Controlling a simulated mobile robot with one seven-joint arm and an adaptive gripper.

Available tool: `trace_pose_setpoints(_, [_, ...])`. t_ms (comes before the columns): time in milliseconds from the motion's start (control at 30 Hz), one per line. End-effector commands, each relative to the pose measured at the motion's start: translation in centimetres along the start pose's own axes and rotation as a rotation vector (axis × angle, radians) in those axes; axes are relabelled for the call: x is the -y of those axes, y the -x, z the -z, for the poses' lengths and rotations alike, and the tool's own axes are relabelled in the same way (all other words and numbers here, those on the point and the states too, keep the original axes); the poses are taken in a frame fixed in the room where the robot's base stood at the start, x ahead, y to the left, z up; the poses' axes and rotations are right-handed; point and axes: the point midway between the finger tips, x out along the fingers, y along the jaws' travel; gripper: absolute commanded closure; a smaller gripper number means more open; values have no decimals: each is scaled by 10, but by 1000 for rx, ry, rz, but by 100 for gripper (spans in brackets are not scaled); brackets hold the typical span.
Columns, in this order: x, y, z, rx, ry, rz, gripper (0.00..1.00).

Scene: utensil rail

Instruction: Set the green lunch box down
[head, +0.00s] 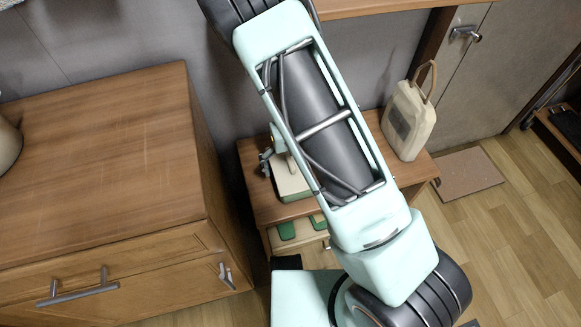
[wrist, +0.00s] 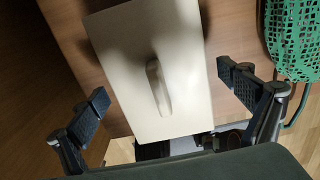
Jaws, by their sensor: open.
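The lunch box (head: 291,183) stands on the small low wooden table in the head view, partly hidden behind my arm. Its top is cream, and a strip of green shows low on its side. In the wrist view, the cream lid (wrist: 135,60) with its raised handle (wrist: 157,88) lies below my gripper (wrist: 167,101). The two dark fingers are spread wide on either side of the lid, apart from the handle. My gripper is open and empty. In the head view only a small grey part of it shows beside my arm.
A cream bag-like container with a handle (head: 409,120) stands on the right of the small table (head: 262,208). Green items (head: 287,230) show below its top. A green mesh basket (wrist: 295,40) is at the wrist view's right. A large wooden cabinet (head: 100,150) stands left.

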Motion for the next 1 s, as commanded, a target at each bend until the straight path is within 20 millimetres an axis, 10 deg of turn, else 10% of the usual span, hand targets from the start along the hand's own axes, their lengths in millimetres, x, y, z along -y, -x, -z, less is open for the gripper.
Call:
trace_pose_setpoints(233, [-1, 42, 0, -1, 1, -1, 5])
trace_pose_setpoints(1000, [2, 61, -6, 36, 82, -21, 5])
